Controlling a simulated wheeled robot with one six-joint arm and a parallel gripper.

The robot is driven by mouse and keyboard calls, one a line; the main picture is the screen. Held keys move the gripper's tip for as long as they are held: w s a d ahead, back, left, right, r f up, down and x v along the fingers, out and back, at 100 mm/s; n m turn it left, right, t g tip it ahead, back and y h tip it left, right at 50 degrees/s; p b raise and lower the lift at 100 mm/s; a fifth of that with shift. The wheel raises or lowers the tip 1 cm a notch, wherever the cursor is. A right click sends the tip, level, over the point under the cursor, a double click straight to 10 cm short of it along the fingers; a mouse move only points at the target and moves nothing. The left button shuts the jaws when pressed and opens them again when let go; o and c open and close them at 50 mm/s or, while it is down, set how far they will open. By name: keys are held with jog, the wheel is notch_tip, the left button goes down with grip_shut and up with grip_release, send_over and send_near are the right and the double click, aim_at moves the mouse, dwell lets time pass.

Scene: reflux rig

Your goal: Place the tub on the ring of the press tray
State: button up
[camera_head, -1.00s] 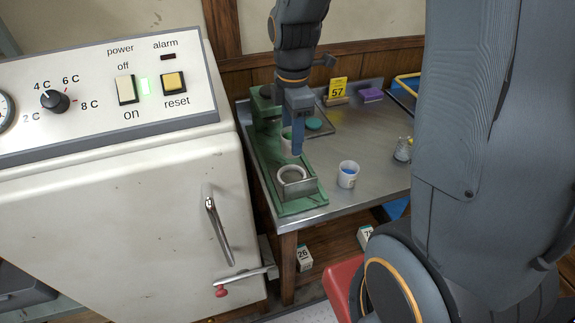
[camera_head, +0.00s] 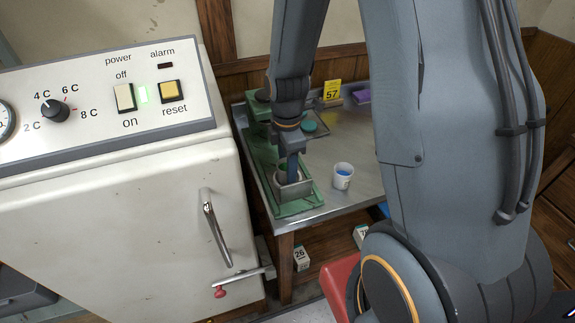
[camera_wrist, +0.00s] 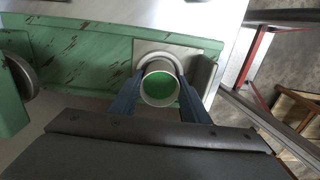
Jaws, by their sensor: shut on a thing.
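The tub (camera_wrist: 160,84) is a small white cup with green contents, seen from above in the wrist view. My gripper (camera_head: 291,172) is shut on it, with one blue finger on each side. The press tray (camera_head: 297,190) is a grey metal holder on the green press; it also shows in the wrist view (camera_wrist: 205,76). Its pale ring (camera_wrist: 150,52) shows just beyond the tub, which overlaps it in the wrist view. In the head view the fingers hide most of the tub and ring. I cannot tell whether the tub touches the ring.
A white tub with blue contents (camera_head: 343,176) stands to the right on the steel bench (camera_head: 345,135). The green press base (camera_head: 302,208) lies along the bench's left side, beside the white cabinet (camera_head: 120,220). A yellow "57" sign (camera_head: 332,90) stands at the back.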

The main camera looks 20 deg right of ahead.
jog(key=shift+f, duration=0.1)
jog(key=o, duration=1.1)
notch_tip(320, 180, up, 12)
jog(key=b, duration=0.2)
jog(key=s+f+m+t, duration=0.1)
jog(key=s+m, duration=0.8)
jog(key=m, duration=0.9)
jog(key=shift+s+f, duration=0.2)
jog(key=shift+f, duration=0.5)
